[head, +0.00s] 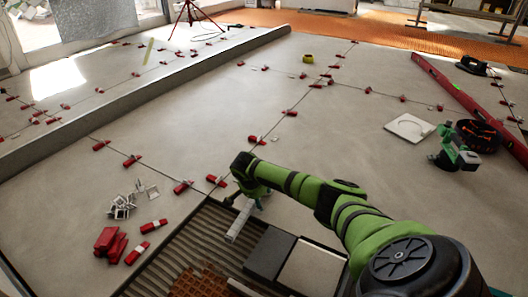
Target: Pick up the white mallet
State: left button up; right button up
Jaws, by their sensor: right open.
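The white mallet (239,223) appears as a pale, elongated piece below my right gripper, at the edge of the ribbed dark strip in the lower middle of the head view. My right gripper (248,203) is open and hangs just above and beside it. The gripper and wrist cover part of this spot, so the handle is hard to make out, and I cannot tell whether the fingers touch the mallet. My left gripper is not in view.
Red wedges and clips (217,181) line the tile joints. Loose white clips (123,205) and red wedges (110,243) lie at lower left. Dark and pale tile pieces (312,268) lie below my arm. A long red level (455,92) lies at right. The middle floor is largely clear.

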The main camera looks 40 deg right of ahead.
jog(key=shift+f+p, duration=0.2)
jog(key=shift+p, duration=0.15)
dwell(0.7)
grip_shut()
